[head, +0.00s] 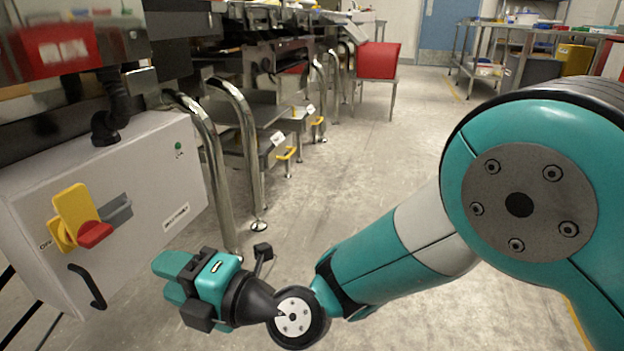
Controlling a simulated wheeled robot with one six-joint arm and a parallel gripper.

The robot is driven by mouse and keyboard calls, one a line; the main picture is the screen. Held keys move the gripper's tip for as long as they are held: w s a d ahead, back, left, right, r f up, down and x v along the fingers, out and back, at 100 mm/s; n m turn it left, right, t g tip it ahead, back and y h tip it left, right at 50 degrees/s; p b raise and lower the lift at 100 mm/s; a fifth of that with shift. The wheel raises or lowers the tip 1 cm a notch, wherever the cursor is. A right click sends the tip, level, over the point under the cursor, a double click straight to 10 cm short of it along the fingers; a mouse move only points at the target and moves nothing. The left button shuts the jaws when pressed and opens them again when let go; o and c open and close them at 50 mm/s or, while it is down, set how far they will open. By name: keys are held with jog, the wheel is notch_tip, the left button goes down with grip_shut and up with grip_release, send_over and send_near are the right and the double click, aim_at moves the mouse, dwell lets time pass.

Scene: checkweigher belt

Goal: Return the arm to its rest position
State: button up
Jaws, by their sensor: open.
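My gripper (172,277) is at the lower left of the head view, at the end of my teal and grey arm. It is open, and I see nothing between its fingers. The arm reaches from the right side down and left, low over the floor. The gripper is in front of a light grey control box (130,215) and a little to its right in the picture. I cannot tell the exact gap between them. The box carries a yellow rotary switch (75,212) with a red part (95,235), a black handle (88,287) and a small green light (178,146).
Bent steel tube legs (213,170) stand right behind the gripper, under the belt machinery. A red bin (376,60) rests on a stand further back. Steel tables (490,52) stand at the back right. The concrete floor (350,170) in the middle is clear.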

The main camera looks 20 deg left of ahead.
jog(key=w+d+r+m+h+p, duration=0.3)
jog(key=d+r+m+p, duration=0.25)
jog(key=d+r, duration=0.4)
jog(key=w+d+r+m+h+p, duration=0.35)
jog(key=d+r+m, duration=0.4)
jog(key=d, duration=0.25)
jog(key=s+d+r+m+h+p, duration=0.25)
jog(key=d+m, duration=0.25)
jog(key=d, duration=0.3)
jog(key=s+d+r+m+t+h+p, duration=0.1)
jog(key=s+d+r+m+h+p, duration=0.15)
jog(key=d+m, duration=0.45)
jog(key=s+d+r+m+h+p, duration=0.2)
jog(key=d+m+p, duration=0.15)
jog(key=d, duration=0.55)
notch_tip(320, 180, up, 37)
jog(key=m+p, duration=0.1)
jog(key=p, duration=3.6)
jog(key=shift+s+d, duration=0.35)
jog(key=shift+s, duration=0.05)
